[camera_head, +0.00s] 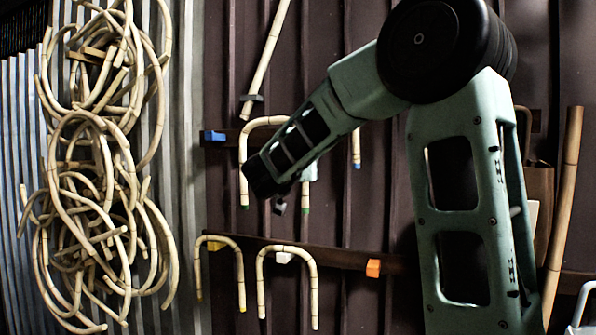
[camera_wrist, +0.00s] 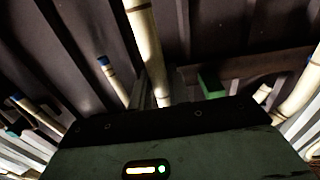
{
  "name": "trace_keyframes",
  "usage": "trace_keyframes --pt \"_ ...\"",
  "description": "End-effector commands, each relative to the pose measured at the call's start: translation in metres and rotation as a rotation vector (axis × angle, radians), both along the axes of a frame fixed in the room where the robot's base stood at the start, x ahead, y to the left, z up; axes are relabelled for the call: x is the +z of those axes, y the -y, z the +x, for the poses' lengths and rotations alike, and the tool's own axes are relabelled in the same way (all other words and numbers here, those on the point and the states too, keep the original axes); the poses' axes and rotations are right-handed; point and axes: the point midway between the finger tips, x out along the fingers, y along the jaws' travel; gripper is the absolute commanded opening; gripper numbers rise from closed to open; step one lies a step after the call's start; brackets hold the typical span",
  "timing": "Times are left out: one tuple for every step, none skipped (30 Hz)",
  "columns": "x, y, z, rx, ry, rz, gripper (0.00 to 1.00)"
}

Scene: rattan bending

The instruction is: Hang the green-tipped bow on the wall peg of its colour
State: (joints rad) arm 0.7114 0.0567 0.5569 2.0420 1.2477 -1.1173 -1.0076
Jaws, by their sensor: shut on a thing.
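The green-tipped bow (camera_head: 244,165) is a pale jointed cane bent into an upside-down U. It shows in the head view in front of the upper rail, both green tips pointing down, with part of its top and right leg behind my arm. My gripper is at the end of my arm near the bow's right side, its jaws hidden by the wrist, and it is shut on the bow. In the wrist view a pale cane (camera_wrist: 145,45) runs down behind the gripper body. A green peg (camera_wrist: 210,83) shows beside it on a brown rail; it is hidden in the head view.
A blue peg (camera_head: 213,136) sits on the upper rail's left end. A blue-tipped cane end (camera_head: 356,150) hangs right of my wrist. Below, two bows hang at the yellow peg (camera_head: 215,246) and white peg (camera_head: 284,257); the orange peg (camera_head: 373,268) is bare. Tangled canes (camera_head: 90,150) hang left.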

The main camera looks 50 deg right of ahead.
Motion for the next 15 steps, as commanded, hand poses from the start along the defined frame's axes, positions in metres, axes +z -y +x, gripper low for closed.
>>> trace_keyframes --pt "-0.001 0.004 0.001 -0.002 0.0 0.001 0.0" --pt "-0.001 0.006 0.002 -0.002 0.0 0.001 0.0" --pt "-0.001 0.008 0.003 -0.003 0.0 0.0 0.0" --pt "-0.001 0.01 0.004 -0.003 0.0 0.0 0.0" --pt "-0.001 0.012 0.004 -0.002 0.0 -0.001 0.0" --pt "-0.001 0.014 0.005 -0.002 0.0 -0.001 0.0" --pt "-0.002 0.016 0.006 -0.002 0.0 -0.001 0.0" --pt "-0.002 0.018 0.007 -0.002 0.0 -0.001 0.0" --pt "-0.002 0.021 0.008 -0.002 0.0 0.0 0.0" --pt "-0.003 0.023 0.009 -0.002 0.0 0.001 0.0" --pt "-0.003 0.025 0.009 -0.002 0.0 0.001 0.0" --pt "-0.003 0.027 0.011 -0.002 0.0 0.001 0.0" --pt "-0.003 0.029 0.011 -0.002 0.0 0.0 0.0" --pt "-0.003 0.03 0.012 -0.002 0.0 0.0 0.0" --pt "-0.003 0.033 0.013 -0.002 0.0 -0.001 0.0"
